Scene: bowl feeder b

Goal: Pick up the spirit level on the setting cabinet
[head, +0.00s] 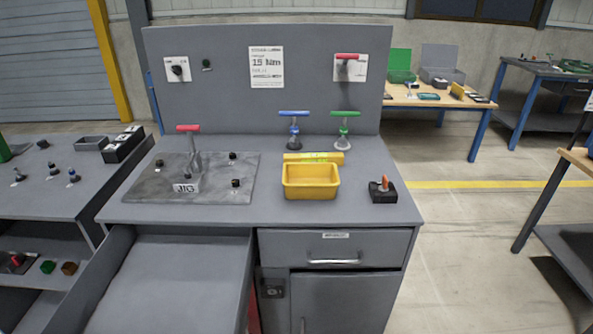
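A grey cabinet (365,212) with an upright back panel stands in front of me in the head view. A yellow bar with greenish marks (314,157), which looks like the spirit level, lies crosswise on its top, directly behind a yellow bin (310,190). The bin's rear edge hides its lower part, so I cannot tell whether they touch. Neither of my grippers is in view.
A jig plate (140,192) with a red-handled clamp (189,145) lies left of the bin. Blue (294,128) and green (343,130) T-handled tools stand behind it. A black block (383,191) is at right. A drawer (170,285) stands open at lower left.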

